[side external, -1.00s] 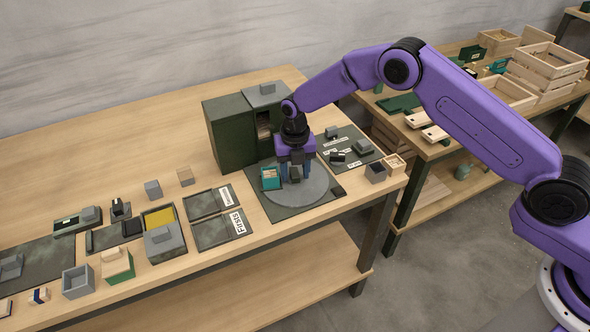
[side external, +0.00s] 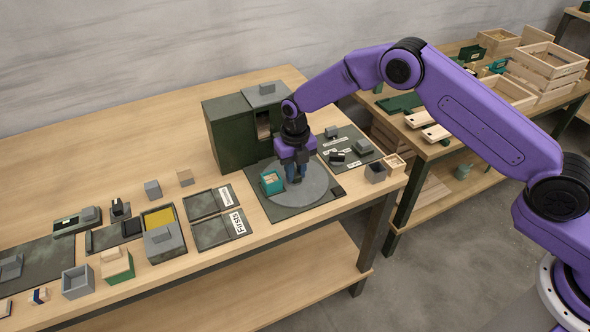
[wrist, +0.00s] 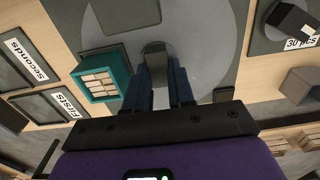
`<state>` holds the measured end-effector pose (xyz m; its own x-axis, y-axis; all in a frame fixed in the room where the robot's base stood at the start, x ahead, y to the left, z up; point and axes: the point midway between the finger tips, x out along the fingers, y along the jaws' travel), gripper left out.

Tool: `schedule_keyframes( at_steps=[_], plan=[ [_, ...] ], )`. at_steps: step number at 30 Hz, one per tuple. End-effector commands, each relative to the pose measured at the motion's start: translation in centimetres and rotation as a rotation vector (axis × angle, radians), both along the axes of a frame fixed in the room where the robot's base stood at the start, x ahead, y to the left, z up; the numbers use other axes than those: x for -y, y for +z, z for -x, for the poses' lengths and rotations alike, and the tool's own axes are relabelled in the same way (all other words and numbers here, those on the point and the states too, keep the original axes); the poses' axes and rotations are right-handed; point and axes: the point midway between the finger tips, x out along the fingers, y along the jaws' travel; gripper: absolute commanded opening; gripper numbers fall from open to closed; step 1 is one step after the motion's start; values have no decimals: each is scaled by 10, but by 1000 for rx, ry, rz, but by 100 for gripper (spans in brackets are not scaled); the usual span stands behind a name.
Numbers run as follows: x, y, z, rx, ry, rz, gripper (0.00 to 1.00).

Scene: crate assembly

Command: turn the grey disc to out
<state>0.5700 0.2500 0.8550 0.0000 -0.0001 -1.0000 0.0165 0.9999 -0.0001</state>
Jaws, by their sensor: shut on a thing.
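The grey disc (side external: 316,186) lies flat on a dark green base plate (side external: 287,213) at the table's front edge. The disc also fills the upper middle of the wrist view (wrist: 205,40). A dark grey knob (wrist: 156,62) stands up from it. My gripper (side external: 295,178) points down over the disc, and in the wrist view its blue fingers (wrist: 159,85) are shut on the knob. A teal crate (side external: 272,183) with light blocks inside sits at the disc's left edge, close beside the fingers. In the wrist view the crate (wrist: 103,75) is left of the knob.
A dark green cabinet (side external: 229,135) with an opening stands just behind the disc. Trays labelled Firsts (side external: 219,231) and Seconds (side external: 208,202) lie left of it. A dark mat (side external: 350,150) with small parts lies right of it. Small open boxes (side external: 375,172) stand at the right edge.

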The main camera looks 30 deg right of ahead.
Motion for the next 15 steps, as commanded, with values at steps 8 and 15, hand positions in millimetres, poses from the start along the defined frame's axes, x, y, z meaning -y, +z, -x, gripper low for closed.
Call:
schedule_keyframes(
  at_steps=[8, 15],
  plan=[
    [0, 1, 0, 0, 10, -1, 0],
    [0, 0, 0, 0, 9, -1, 49]
  ],
)
